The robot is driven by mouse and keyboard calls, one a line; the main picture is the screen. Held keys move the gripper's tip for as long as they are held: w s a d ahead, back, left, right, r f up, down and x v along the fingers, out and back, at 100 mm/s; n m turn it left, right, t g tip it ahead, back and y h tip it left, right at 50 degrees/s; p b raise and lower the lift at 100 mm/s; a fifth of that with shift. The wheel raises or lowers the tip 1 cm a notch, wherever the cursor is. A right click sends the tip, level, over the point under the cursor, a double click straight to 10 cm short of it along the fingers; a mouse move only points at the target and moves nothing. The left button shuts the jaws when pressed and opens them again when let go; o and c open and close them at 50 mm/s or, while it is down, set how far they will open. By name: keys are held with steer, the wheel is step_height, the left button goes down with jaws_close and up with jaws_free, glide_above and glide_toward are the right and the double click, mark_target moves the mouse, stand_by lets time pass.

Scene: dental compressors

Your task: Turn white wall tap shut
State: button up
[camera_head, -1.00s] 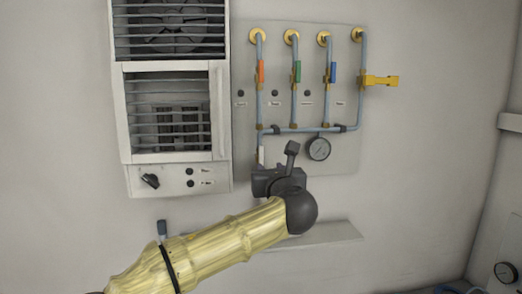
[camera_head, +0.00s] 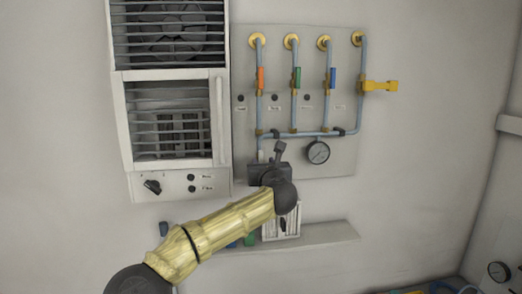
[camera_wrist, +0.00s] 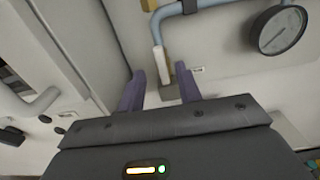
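The white wall tap (camera_head: 261,156) is at the lower left end of the blue pipework, mostly hidden behind my gripper in the head view. In the wrist view its white handle (camera_wrist: 159,60) points along the pipe, with a brownish fitting at its lower end. My gripper (camera_wrist: 160,71) is open, with its two dark fingers apart on either side of the handle's lower part. I see no clear contact. In the head view my gripper (camera_head: 261,167) is just below the tap, fingers toward the wall.
Orange (camera_head: 261,78), green (camera_head: 297,77) and blue (camera_head: 333,75) handles and a yellow one (camera_head: 380,86) are on the panel above. A pressure gauge (camera_head: 318,152) is right of the tap. A vented white cabinet (camera_head: 222,120) stands close on the left. A shelf (camera_head: 330,235) is below.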

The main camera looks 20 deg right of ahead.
mark_target(261, 157)
steer(key=p+x, duration=0.3)
steer(key=x, duration=0.2)
steer(key=shift+w+d+r, duration=0.15)
steer(key=shift+w, duration=0.2)
steer(key=shift+w+d, duration=0.1)
steer(key=shift+w, duration=0.4)
jaws_close()
